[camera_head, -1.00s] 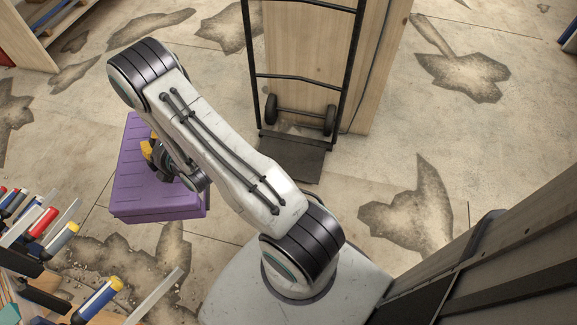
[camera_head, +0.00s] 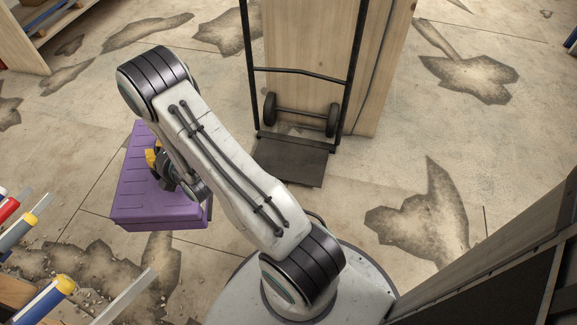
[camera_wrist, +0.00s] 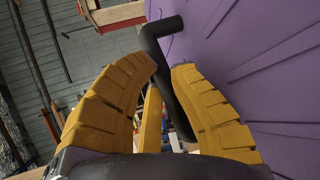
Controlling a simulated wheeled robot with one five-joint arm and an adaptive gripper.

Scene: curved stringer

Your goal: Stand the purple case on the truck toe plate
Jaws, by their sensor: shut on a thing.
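The purple case (camera_head: 135,192) is at the left in the head view, held beside my arm. My gripper (camera_head: 153,158) is shut on its dark handle, with the yellow fingers partly hidden by my arm. In the wrist view the yellow fingers (camera_wrist: 160,85) close around the black handle (camera_wrist: 172,85), and the ribbed purple side of the case (camera_wrist: 255,60) fills the right. The hand truck (camera_head: 350,70) stands upright at the top centre. Its dark toe plate (camera_head: 292,160) lies low at the front and is bare. The case is to the left of the toe plate, apart from it.
A tall wooden panel (camera_head: 310,50) stands behind the truck. Tools with coloured handles (camera_head: 45,300) stick up at the lower left. A dark-framed cabinet (camera_head: 490,270) is at the lower right. Cracked floor between case and toe plate is clear.

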